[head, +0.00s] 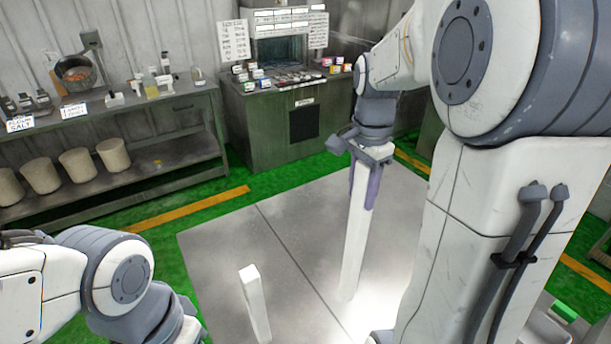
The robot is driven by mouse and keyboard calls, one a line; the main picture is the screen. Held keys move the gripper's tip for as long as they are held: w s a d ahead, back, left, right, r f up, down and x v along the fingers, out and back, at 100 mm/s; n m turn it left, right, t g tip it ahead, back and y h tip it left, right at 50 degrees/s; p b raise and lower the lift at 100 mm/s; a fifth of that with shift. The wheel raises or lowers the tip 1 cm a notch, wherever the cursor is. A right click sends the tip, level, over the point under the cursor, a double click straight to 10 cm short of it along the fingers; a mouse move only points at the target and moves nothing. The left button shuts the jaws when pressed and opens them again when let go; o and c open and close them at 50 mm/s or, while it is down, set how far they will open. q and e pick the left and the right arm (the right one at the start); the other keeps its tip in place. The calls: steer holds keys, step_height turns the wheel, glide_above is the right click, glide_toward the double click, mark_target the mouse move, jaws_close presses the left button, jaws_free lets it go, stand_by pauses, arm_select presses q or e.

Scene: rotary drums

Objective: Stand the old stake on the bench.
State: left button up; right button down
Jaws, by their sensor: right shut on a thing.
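My right gripper (362,188) points down and is shut on the upper part of a long white stake (354,240). This stake is nearly upright, over a grey metal surface (215,262). I cannot tell whether its lower end touches that surface. A second white stake (256,303) stands nearly upright to the left, its lower end cut off by the frame edge. Nothing visible marks which stake is old. My left arm shows at the lower left, but its gripper is out of view.
A long dark bench (150,105) with jars, signs and a bowl (76,72) runs along the left wall, several pale drums (78,164) on its lower shelf. A green cabinet (262,122) with small boxes stands at the back. The green floor (195,185) has yellow stripes.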

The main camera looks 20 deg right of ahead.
steer(key=w+f+p, duration=0.2)
steer(key=w+f, duration=0.2)
steer(key=f, duration=0.2)
steer(key=shift+a+f, duration=0.3)
steer(key=shift+a, duration=0.1)
steer(key=shift+f, duration=0.15)
steer(key=shift+c, duration=2)
jaws_free()
